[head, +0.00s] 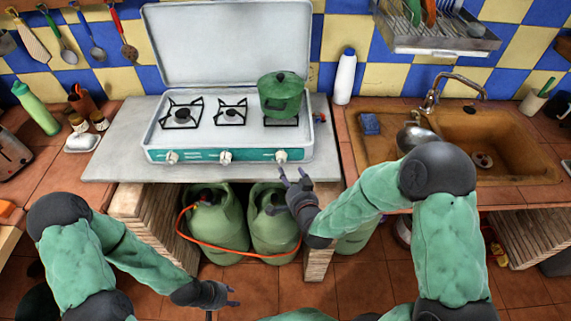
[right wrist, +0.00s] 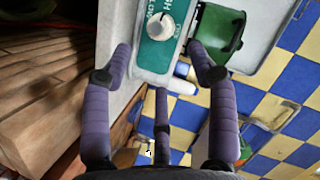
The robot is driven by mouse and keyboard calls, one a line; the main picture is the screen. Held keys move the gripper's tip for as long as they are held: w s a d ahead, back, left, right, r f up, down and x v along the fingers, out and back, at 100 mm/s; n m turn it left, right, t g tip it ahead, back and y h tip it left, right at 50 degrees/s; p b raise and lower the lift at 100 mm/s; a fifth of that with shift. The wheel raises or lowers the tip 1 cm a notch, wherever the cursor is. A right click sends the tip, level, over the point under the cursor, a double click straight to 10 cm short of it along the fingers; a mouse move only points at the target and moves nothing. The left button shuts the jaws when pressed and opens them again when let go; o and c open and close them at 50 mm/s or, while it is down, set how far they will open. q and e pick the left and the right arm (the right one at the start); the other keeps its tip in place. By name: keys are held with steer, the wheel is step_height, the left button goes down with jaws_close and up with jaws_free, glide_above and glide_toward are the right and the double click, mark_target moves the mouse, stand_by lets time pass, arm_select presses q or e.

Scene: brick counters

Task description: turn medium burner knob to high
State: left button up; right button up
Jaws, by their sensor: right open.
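A white stove (head: 225,130) with a teal front panel has three white knobs: a left knob (head: 171,157), a middle knob (head: 225,156) and a right knob (head: 281,155). I cannot tell from the labels which is the medium one. My right gripper (head: 293,181) is open and empty, just in front of and below the right knob. In the right wrist view a white knob (right wrist: 160,27) on the teal panel lies beyond the open fingers (right wrist: 161,62), not touching them. Its exact setting is unclear. My left gripper (head: 232,294) is open and empty, low in front of the counter.
A green pot (head: 281,93) sits on the right burner. Green gas bottles (head: 217,222) with an orange hose stand under the stove. The stove's raised lid (head: 232,45) is behind the burners.

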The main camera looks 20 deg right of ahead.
mark_target(283, 162)
steer(key=b+x, duration=0.1)
steer(key=x, duration=0.8)
steer(key=shift+f, duration=0.1)
steer(key=c, duration=1.1)
